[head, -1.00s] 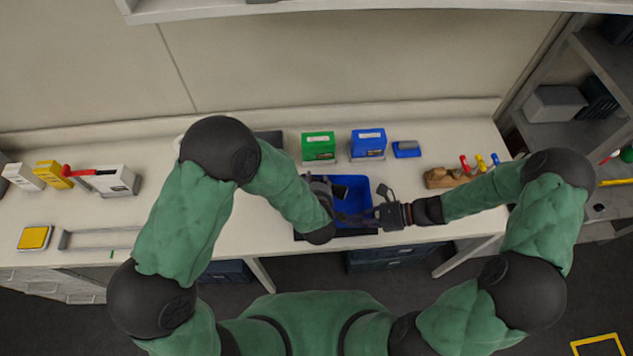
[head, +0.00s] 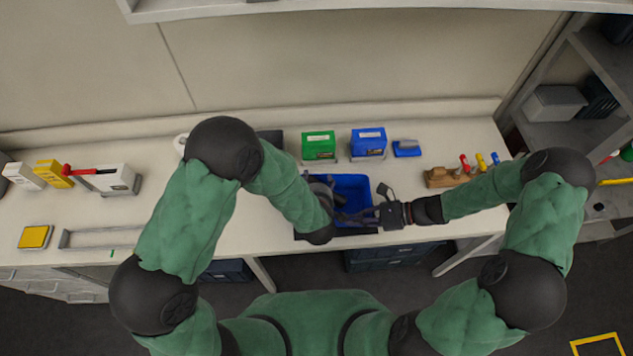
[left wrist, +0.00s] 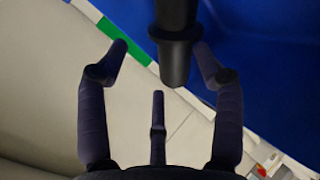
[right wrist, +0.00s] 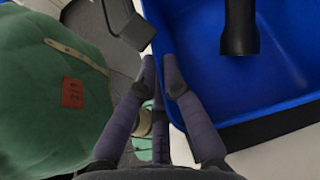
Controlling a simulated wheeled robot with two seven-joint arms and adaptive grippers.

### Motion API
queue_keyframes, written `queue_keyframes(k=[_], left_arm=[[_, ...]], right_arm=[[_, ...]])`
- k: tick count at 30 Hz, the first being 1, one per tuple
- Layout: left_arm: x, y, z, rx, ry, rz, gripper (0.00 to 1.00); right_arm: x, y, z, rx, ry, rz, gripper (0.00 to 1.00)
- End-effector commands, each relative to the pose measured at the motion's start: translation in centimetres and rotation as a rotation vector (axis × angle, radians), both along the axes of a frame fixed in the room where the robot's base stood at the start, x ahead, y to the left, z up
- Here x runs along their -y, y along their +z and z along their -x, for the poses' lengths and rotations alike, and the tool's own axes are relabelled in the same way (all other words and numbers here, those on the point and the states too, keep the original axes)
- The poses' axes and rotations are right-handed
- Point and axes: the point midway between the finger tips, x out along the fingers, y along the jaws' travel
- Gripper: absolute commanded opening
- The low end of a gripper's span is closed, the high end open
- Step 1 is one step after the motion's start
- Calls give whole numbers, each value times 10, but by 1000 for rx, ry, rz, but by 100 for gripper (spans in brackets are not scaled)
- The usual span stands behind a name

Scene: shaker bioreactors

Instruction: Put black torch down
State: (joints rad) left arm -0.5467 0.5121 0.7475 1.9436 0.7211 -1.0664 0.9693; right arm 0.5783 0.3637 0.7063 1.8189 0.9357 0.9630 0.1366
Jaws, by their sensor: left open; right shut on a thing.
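The black torch shows in the left wrist view (left wrist: 175,45) in front of the blue bin (left wrist: 262,75), between and beyond my left gripper's spread fingers. My left gripper (left wrist: 160,58) is open, with no finger visibly closed on the torch. In the right wrist view the torch (right wrist: 238,28) shows against the bin's blue interior; its upper part is cut off. My right gripper (right wrist: 161,65) is shut at the blue bin's edge, seemingly on its wall. In the head view both grippers are over the bin (head: 352,187), and I cannot single out the torch.
A green box (head: 318,146), a blue box (head: 368,143) and a small blue item (head: 406,149) stand behind the bin. A wooden block (head: 447,177) with coloured-handled tools is at right. Yellow and white boxes (head: 50,173) are at far left. The bench's front left holds a metal frame.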

Motion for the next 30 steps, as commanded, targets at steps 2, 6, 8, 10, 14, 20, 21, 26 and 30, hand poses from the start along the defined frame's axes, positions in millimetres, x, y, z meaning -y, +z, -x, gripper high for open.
queue_keyframes(k=[2, 6, 8, 10, 14, 20, 21, 26, 30], left_arm=[[0, 2, 0, -2, -1, -2, 67], [0, 13, 10, 0, -3, -1, 67], [0, 18, 18, 1, -3, -1, 67], [0, 26, 30, 1, -4, -1, 67], [0, 41, 52, 3, -4, 1, 67], [-1, 60, 82, 1, -4, 0, 67], [-1, 63, 86, 1, -4, 0, 67], [-2, 70, 97, 0, -2, 0, 67], [-3, 71, 101, -1, -1, 0, 67]], right_arm=[[-1, 1, 1, -2, 2, -3, 0], [-1, 0, 1, -1, 1, -3, 0], [-1, 0, 1, -1, 1, -3, 0], [-1, 0, 1, -1, 1, -2, 0], [0, 0, 0, -1, 1, -2, 0], [0, 0, 0, 0, 1, -2, 0], [0, 0, 0, 0, 1, -2, 0], [0, 0, 0, 0, 1, -2, 0], [0, 0, 0, 0, 1, -2, 0]])
